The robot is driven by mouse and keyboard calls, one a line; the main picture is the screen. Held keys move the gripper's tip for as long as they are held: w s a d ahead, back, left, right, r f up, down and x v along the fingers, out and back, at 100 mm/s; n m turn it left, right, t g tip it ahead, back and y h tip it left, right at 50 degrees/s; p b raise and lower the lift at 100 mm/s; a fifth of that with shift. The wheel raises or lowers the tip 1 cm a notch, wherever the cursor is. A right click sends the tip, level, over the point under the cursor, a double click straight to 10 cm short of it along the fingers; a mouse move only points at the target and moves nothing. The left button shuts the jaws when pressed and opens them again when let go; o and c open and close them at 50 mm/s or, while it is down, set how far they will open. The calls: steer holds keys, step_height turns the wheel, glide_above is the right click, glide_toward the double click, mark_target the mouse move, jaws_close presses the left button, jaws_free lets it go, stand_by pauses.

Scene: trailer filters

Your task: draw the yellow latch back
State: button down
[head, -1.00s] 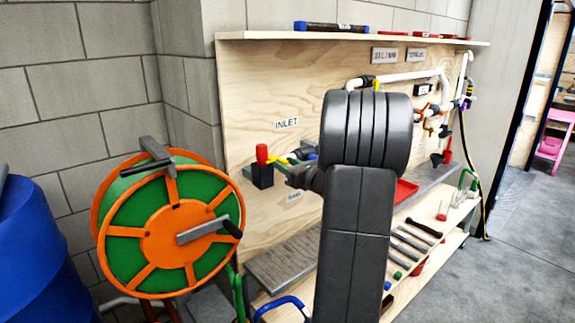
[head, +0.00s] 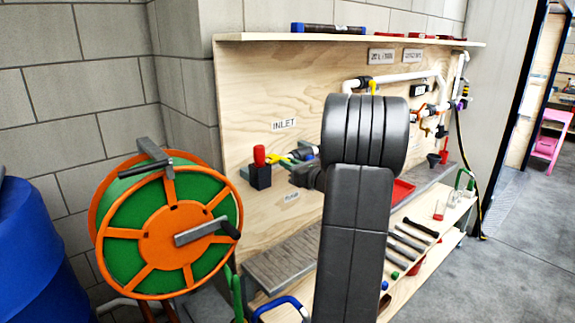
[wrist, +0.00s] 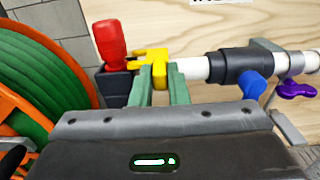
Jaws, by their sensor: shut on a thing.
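The yellow latch (wrist: 153,62) sits at the left end of a white pipe in the wrist view, beside a black block with a red handle (wrist: 110,42). My gripper (wrist: 158,72) has its two green fingers closed around the latch's lower part. In the head view the yellow latch (head: 277,160) shows small, just right of the red handle (head: 259,156). My own arm stands in front of the board there and hides part of the pipe.
A dark collar with a blue lever (wrist: 252,84) and a purple handle (wrist: 295,89) lie right of the latch. A green and orange hose reel (head: 168,235) stands at the left, near a blue barrel (head: 32,255). Tools lie on the lower shelf (head: 395,270).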

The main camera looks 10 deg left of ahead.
steer(key=c, duration=1.4)
jaws_free()
steer(key=shift+w+d, duration=0.25)
steer(key=shift+a, duration=0.1)
steer(key=shift+s, duration=0.1)
steer(key=b+v, duration=0.1)
steer(key=v, duration=1.2)
steer(key=shift+s+d+b, duration=0.25)
steer(key=shift+d+b, duration=0.05)
steer(key=shift+b, duration=0.05)
steer(key=p+x, duration=0.1)
steer(key=x, duration=1.2)
steer(key=shift+a, duration=0.6)
steer(key=shift+s+r, duration=0.15)
steer(key=shift+s, duration=0.05)
